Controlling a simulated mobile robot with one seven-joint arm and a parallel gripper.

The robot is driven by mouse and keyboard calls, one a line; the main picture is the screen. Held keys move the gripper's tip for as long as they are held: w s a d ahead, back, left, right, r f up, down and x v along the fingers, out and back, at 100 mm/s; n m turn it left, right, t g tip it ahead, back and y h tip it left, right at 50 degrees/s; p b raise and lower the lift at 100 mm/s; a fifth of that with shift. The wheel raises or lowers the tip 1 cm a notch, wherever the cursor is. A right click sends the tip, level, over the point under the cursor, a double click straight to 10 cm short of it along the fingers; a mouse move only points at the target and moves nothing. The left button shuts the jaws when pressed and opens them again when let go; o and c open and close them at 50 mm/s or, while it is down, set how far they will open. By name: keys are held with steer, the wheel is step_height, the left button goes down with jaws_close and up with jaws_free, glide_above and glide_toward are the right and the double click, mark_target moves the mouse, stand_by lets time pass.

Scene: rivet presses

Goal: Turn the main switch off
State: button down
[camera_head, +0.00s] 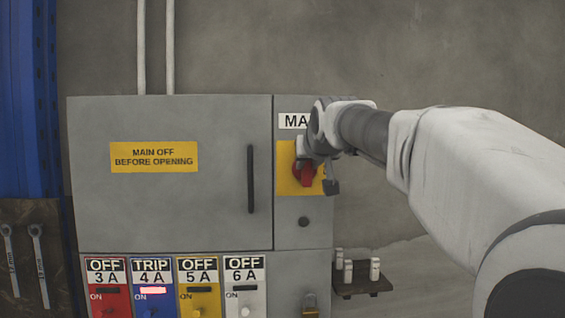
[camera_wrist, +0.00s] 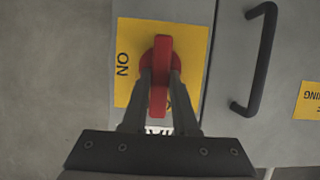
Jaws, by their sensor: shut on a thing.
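The main switch is a red rotary handle (camera_head: 305,177) on a yellow plate (camera_head: 286,180), on the narrow right panel of a grey cabinet. In the wrist view the red handle (camera_wrist: 161,48) stands upright in the picture, with "ON" printed to its left on the yellow plate (camera_wrist: 190,42). My gripper (camera_wrist: 160,82) has one finger on each side of the handle's bar and is shut on it. In the head view my gripper (camera_head: 312,160) covers the upper part of the switch and some of the "MA..." label (camera_head: 294,121). Any "OFF" marking is hidden.
Left of the switch is the cabinet door (camera_head: 110,210) with a black pull handle (camera_head: 250,180) and a yellow warning label (camera_head: 154,157). Below are several breakers, with 4 A (camera_head: 151,290) marked TRIP. A padlock (camera_head: 310,304) and a small shelf (camera_head: 362,289) are lower right.

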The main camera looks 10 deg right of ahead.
steer(key=shift+f, duration=0.1)
stand_by(0.3)
steer(key=c, duration=0.7)
jaws_free()
steer(key=b+v, duration=0.2)
steer(key=v, duration=1.5)
steer(key=shift+s+a, duration=0.1)
steer(key=shift+s, duration=0.05)
steer(key=s+f+g, duration=0.2)
steer(key=s+f, duration=0.4)
steer(key=f, duration=0.6)
steer(key=s+f+g, duration=0.3)
steer(key=s+f, duration=0.4)
steer(key=f, duration=0.6)
steer(key=s+d+f+g, duration=0.1)
steer(key=s+f+g, duration=0.2)
steer(key=f, duration=1)
steer(key=shift+s+d, duration=0.1)
steer(key=shift+s, duration=1.75)
